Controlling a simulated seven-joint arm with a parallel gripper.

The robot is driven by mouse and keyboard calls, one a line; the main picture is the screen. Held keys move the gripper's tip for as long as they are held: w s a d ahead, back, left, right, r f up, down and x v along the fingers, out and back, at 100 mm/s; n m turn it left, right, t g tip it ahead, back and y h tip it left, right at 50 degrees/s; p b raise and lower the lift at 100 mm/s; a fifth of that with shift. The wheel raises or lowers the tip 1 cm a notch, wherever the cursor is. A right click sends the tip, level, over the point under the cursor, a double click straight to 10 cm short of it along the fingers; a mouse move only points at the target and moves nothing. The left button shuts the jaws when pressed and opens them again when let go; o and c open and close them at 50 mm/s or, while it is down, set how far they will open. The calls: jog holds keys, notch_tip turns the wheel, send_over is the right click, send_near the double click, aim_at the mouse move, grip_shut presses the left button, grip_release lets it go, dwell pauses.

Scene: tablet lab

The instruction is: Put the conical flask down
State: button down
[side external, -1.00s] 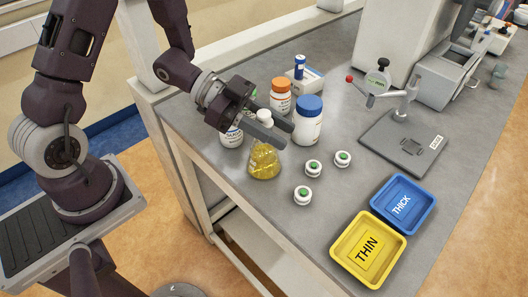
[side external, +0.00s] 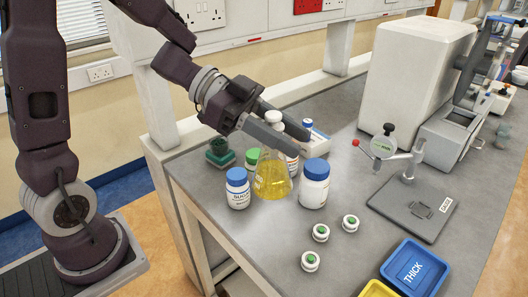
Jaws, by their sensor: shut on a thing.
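The conical flask (side external: 272,178) is clear glass with yellow liquid and a pale stopper at its top. It is roughly upright. My gripper (side external: 284,129) is shut on the flask's neck, its two grey fingers reaching in from the upper left. The flask appears to hang above the grey bench (side external: 270,250), but the gap under its base is hard to judge. It overlaps the space between two blue-capped white bottles, the smaller one (side external: 238,188) on the left and the larger one (side external: 314,184) on the right. My fingers hide part of the bottles behind.
A green-capped bottle (side external: 252,158) and a green block (side external: 220,151) stand behind on the left. Several small green-topped white jars (side external: 320,233) stand in front. The blue THICK tray (side external: 415,270), partly cut off, and a grey gauge stand (side external: 412,207) are right. Bench is bare front left.

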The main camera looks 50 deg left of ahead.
jog(key=shift+r, duration=0.95)
jog(key=w+a+n+t+y, duration=0.35)
jog(key=w+a, duration=0.35)
jog(key=a, duration=0.4)
jog(key=w+a+n+t+y, duration=0.2)
jog(key=w+a+n+y, duration=0.15)
jog(key=w+a, duration=0.5)
jog(key=w+a+n+t+y, duration=0.2)
jog(key=w+a+n+y, duration=0.3)
jog(key=a, duration=0.8)
notch_tip(320, 180, down, 15)
jog(key=w+h, duration=0.1)
jog(key=shift+d+m+h, duration=0.25)
jog(key=shift+m+h, duration=0.05)
jog(key=shift+h, duration=0.1)
jog(key=shift+f, duration=0.1)
jog(key=c, duration=1)
grip_release()
jog(key=shift+f, duration=0.1)
